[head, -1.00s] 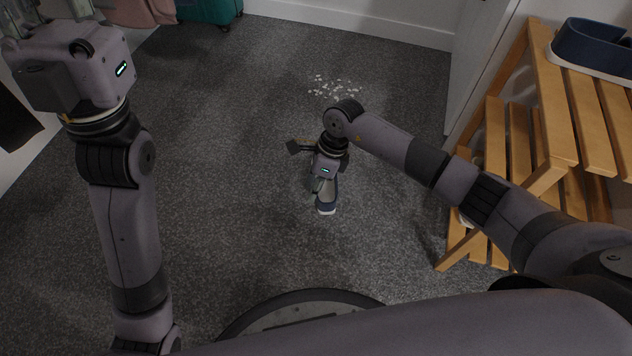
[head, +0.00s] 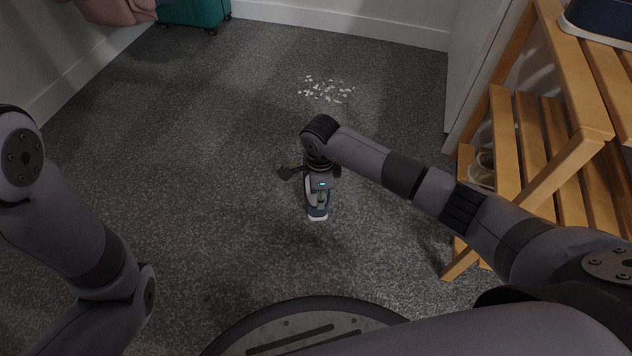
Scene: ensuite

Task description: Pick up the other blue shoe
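A blue shoe (head: 317,212) with a white sole edge shows below my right gripper (head: 319,194), near the middle of the head view. The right gripper points down at the shoe and appears shut on it, with its fingers partly hidden by the wrist and the shoe. A soft dark shadow lies on the carpet below the shoe, which seems to hang a little above the floor. My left arm shows at the left edge; its gripper is out of view.
A wooden rack (head: 566,120) stands at the right, with pale footwear (head: 483,168) on a lower shelf. A navy thing with a pale base (head: 605,18) is cut off on its top. White bits (head: 326,90) lie on the carpet. A teal suitcase (head: 195,12) stands at the back.

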